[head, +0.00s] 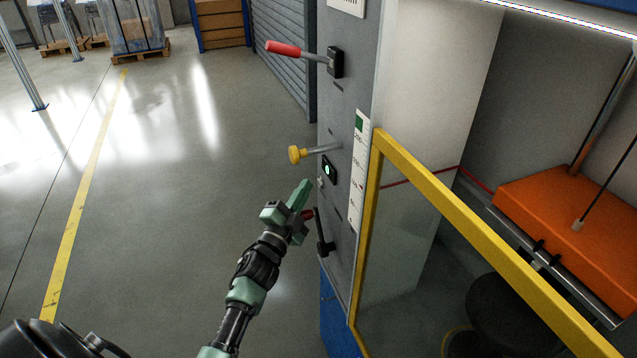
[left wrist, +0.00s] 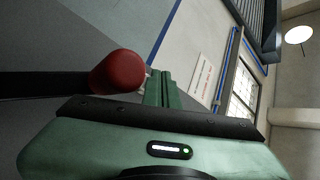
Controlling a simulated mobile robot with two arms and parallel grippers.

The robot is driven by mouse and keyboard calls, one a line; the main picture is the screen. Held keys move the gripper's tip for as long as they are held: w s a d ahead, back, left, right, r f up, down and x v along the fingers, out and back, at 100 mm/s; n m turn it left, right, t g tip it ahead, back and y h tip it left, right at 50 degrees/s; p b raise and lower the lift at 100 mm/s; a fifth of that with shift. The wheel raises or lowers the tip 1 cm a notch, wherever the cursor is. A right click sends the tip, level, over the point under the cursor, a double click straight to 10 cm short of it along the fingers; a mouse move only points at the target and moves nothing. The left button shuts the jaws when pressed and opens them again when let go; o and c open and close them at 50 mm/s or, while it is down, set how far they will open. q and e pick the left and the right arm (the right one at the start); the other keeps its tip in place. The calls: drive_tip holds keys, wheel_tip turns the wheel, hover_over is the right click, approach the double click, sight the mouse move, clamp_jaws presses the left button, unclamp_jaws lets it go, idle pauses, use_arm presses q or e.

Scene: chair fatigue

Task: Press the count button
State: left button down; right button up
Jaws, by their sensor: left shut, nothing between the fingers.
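A grey machine panel (head: 343,100) stands at the centre of the head view. On it is a small dark plate with a lit, pale green round button (head: 328,170); I cannot read whether it is labelled as the count button. My left gripper (head: 301,192) is shut and empty, its green fingers pointing up toward the panel, just left of and below the button. It looks apart from the button. The closed fingers also show in the left wrist view (left wrist: 163,88). My right gripper is not in view.
A red-tipped lever (head: 308,214) sits right beside my left gripper; its red knob (left wrist: 118,72) looks close in the left wrist view. Above are a yellow knob (head: 295,154) and a red-handled lever (head: 284,48). A yellow-framed guard (head: 470,225) is at right. The floor at left is clear.

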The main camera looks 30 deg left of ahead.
use_arm(q)
drive_tip(key=s+a+p, duration=0.1)
drive_tip(key=s+a, duration=0.2)
drive_tip(key=shift+s+a, duration=0.1)
drive_tip(key=shift+s, duration=0.3)
idle(0.9)
